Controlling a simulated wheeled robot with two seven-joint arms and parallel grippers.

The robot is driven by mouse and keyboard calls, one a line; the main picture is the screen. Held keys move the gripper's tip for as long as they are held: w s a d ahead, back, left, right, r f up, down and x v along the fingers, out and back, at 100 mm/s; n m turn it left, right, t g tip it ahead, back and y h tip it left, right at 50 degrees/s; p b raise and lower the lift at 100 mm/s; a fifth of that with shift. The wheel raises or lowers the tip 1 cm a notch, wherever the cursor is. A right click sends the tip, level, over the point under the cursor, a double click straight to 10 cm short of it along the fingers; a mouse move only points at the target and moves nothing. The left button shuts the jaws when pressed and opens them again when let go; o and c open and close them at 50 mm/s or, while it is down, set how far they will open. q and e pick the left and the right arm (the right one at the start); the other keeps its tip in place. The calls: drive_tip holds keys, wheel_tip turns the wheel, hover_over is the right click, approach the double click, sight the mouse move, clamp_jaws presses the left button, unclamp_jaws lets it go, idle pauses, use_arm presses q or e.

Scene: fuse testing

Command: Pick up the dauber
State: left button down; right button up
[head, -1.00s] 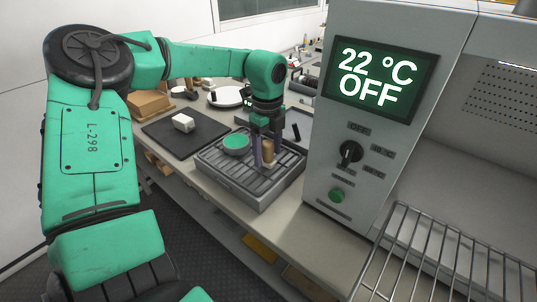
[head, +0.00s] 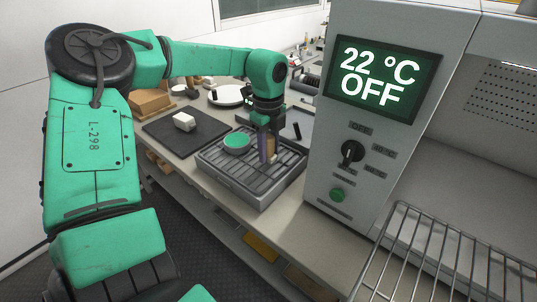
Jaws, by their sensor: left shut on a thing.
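My left gripper (head: 267,153) points down over the right part of a grey slatted tray (head: 225,181) on the bench. It is shut on a small tan upright thing (head: 272,146), which I take to be the dauber. The fingers hide part of it, and I cannot tell whether its bottom touches the slats. My right gripper is not in view.
A round dish with a green top (head: 237,141) stands in the tray, left of the gripper. A grey oven (head: 330,170) reading 22 °C OFF stands close on the right, with a wire rack (head: 440,262) in front.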

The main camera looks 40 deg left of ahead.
sight(268, 136)
use_arm(q)
wheel_tip(268, 136, up, 19)
drive_tip(key=shift+f, duration=0.2)
